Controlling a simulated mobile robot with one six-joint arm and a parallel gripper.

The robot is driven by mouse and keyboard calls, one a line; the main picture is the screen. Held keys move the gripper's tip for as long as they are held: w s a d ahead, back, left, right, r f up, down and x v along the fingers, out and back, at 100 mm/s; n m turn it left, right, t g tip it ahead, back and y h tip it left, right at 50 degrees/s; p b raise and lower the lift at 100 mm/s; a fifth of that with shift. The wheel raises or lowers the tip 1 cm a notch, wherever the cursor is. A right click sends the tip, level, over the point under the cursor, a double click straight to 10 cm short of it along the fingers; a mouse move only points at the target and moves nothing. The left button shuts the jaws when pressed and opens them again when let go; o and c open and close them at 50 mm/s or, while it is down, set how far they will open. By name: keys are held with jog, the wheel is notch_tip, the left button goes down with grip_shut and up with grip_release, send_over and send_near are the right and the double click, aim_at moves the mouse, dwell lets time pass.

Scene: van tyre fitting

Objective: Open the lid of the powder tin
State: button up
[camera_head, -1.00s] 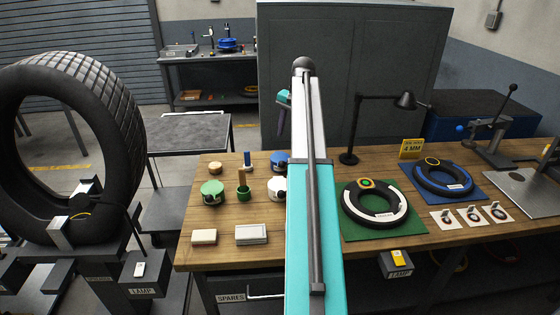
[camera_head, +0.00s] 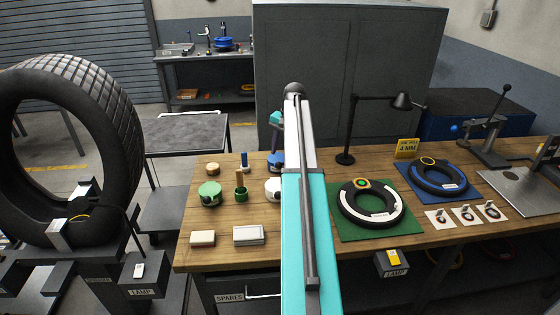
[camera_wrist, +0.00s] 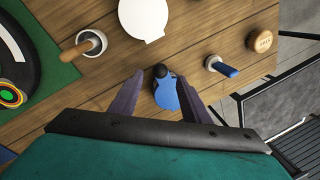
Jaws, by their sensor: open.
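I cannot read which tin is the powder tin. A blue tin (camera_wrist: 166,97) with a dark round knob at its edge lies between the spread fingers of my gripper (camera_wrist: 161,77) in the wrist view. My gripper is open, and I cannot tell whether a finger touches the tin. The blue tin is partly behind my arm in the head view (camera_head: 277,159). A white round tin (camera_wrist: 145,17) lies beyond it in the wrist view. A green tin (camera_head: 209,192) stands at the left on the bench.
A wooden round piece (camera_wrist: 260,40), a blue-handled tool (camera_wrist: 222,67) and a cup with a wooden handle (camera_wrist: 92,42) stand close around. A green mat (camera_head: 350,229) with a tyre model lies right. A lamp (camera_head: 346,157) stands behind. The bench front left holds pale boxes (camera_head: 249,235).

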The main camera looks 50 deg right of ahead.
aim_at(279, 163)
jog(key=shift+w+a+f+p, duration=0.15)
jog(key=shift+f+p, duration=0.1)
jog(key=shift+f, duration=0.7)
jog(key=shift+w+d+f+p, duration=0.1)
jog(key=shift+w+f+p, duration=0.1)
jog(key=shift+f, duration=0.8)
jog(key=shift+w+a+f+p, duration=0.15)
jog(key=shift+f+p, duration=0.1)
jog(key=shift+f, duration=0.7)
grip_shut()
jog(key=shift+d, duration=0.4)
jog(key=shift+a, duration=0.25)
jog(key=shift+w+a+r, duration=0.1)
jog(key=shift+w, duration=0.05)
